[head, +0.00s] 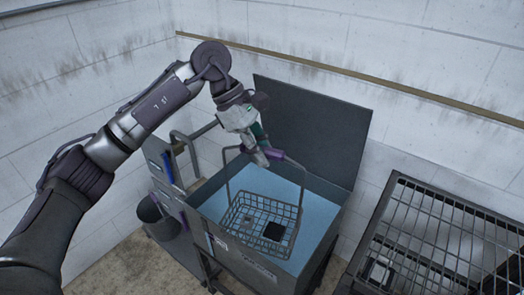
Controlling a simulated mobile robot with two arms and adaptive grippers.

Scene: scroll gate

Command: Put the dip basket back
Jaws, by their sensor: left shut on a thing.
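The dip basket (240,222) is a dark wire basket with a tall loop handle. It hangs at the open top of a grey tank (255,272) with a light blue inside. A small dark square part (274,231) and a smaller part (248,220) lie in the basket. My left gripper (266,156) is above the tank, shut on the top of the basket's handle. I cannot tell whether the basket touches the blue surface. My right gripper is not in view.
The tank's dark lid (315,130) stands open at the back. A wire-topped rack (440,225) is at the right, with a small pale object (378,271) in it. A dark bucket (158,215) stands left of the tank. White block walls close off the back.

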